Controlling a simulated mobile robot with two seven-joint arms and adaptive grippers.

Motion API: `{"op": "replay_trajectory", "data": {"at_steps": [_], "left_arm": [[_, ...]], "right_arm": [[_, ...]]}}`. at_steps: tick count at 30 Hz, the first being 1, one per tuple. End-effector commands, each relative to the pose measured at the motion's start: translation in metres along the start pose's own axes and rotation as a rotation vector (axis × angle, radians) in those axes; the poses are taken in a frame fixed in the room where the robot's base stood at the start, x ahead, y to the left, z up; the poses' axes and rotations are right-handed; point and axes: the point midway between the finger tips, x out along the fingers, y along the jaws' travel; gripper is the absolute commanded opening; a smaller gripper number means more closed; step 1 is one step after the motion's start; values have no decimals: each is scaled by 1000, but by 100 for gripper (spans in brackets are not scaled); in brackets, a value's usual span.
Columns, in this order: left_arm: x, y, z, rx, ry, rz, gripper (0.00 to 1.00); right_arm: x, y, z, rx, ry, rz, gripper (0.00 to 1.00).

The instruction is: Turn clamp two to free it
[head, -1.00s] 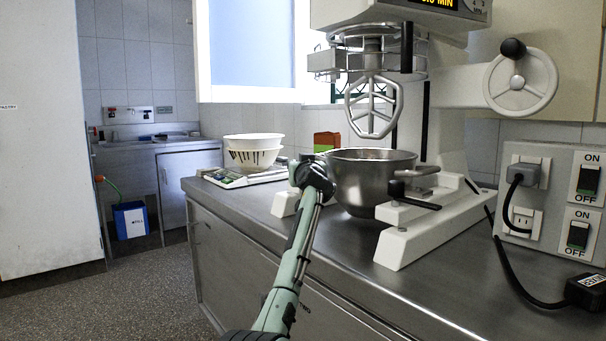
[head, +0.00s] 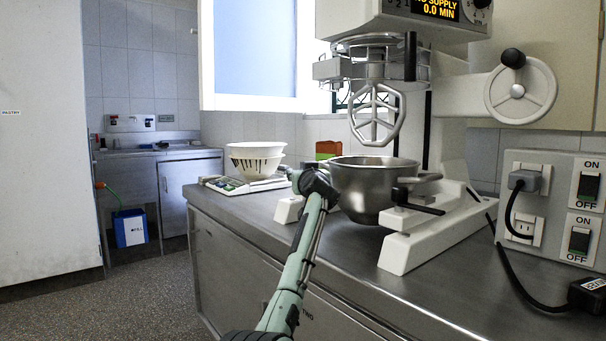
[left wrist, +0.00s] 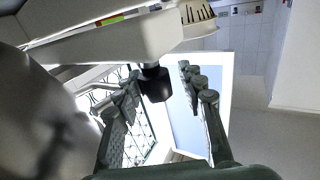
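A steel mixing bowl (head: 372,185) sits in the white mixer's base (head: 432,237) on the counter. A clamp handle with a black knob (head: 400,194) shows at the bowl's right side. My left gripper (head: 302,182) is at the bowl's left side and covers whatever clamp is there. In the left wrist view, a black knob (left wrist: 154,84) stands between the spread fingers of my left gripper (left wrist: 158,76). It is close to the left finger and apart from the right one; contact cannot be told. No label shows which clamp is two. My right gripper is not in view.
The beater (head: 377,115) hangs above the bowl. A handwheel (head: 520,92) and switch box (head: 548,210) are at the right. The counter's front strip (head: 370,280) is clear.

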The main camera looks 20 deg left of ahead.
Motion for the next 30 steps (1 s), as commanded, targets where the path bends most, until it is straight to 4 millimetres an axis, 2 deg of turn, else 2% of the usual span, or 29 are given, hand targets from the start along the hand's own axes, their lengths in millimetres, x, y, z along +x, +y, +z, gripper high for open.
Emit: {"op": "replay_trajectory", "data": {"at_steps": [10, 14, 17, 30], "left_arm": [[-2, 2, -4, -2, 6, 4, 48], [-10, 4, -4, -2, 8, 5, 48], [-22, 3, -3, -4, 7, 5, 48], [-104, 2, -2, -2, 6, 4, 48]], "right_arm": [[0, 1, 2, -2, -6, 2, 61], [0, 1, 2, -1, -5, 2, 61], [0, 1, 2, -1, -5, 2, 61], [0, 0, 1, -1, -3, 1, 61]]}}
